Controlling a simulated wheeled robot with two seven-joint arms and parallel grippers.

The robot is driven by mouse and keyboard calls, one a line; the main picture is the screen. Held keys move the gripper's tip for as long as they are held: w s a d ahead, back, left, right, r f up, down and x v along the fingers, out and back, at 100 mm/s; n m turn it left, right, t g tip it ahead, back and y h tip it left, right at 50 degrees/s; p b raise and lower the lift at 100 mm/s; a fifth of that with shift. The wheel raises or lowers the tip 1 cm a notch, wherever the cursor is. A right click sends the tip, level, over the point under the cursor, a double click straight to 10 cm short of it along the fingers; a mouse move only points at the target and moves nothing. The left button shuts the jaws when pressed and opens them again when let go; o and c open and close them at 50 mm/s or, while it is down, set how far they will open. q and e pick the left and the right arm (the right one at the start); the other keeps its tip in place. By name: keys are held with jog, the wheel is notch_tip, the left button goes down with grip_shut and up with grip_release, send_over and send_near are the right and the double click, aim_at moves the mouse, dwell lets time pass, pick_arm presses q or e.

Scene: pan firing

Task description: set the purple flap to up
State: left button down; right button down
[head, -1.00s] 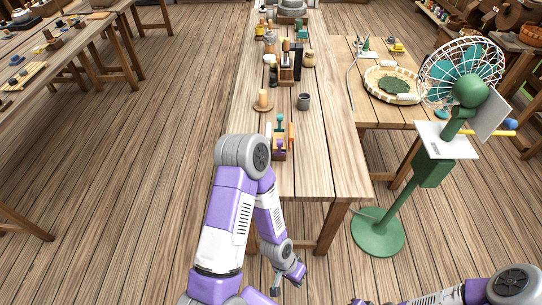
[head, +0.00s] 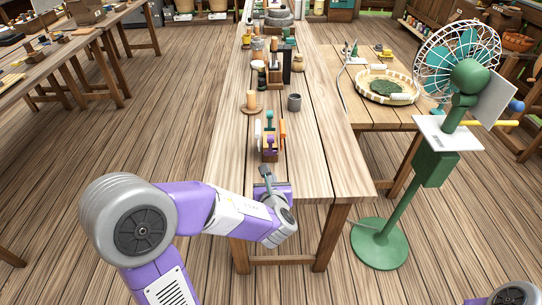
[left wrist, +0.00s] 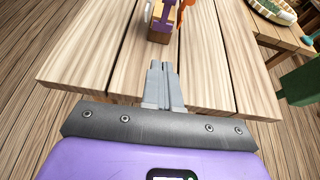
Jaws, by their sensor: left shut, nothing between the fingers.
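A small wooden block (head: 269,156) stands near the front end of the long table. It carries a purple flap (head: 269,143) at its near side, with a teal, an orange and a white piece around it. Whether the purple flap is up or down is too small to tell. In the left wrist view the block (left wrist: 158,37) and purple parts (left wrist: 168,14) are cut off by the top edge. My left gripper (head: 265,169) is shut and empty, just in front of the block and apart from it; its fingers (left wrist: 160,66) point toward the block.
The long table (head: 315,165) is bare right of the block. A candle on a saucer (head: 251,108) and a dark cup (head: 294,102) stand behind. A green fan (head: 430,165) stands on the floor at the right, beside a side table with a basket (head: 365,92).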

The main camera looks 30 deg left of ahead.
pick_arm(q)
jog(key=r, duration=0.1)
jog(key=b, duration=0.2)
send_near(271, 144)
jog(key=x, duration=0.4)
jog(key=shift+w+a+f, duration=0.1)
jog(key=shift+a+f, duration=0.05)
jog(key=shift+f, duration=0.4)
jog(key=shift+w+a+r+t, duration=0.2)
jog(key=shift+w+a+t, duration=0.1)
jog(key=shift+w, duration=0.1)
jog(key=shift+m, duration=0.3)
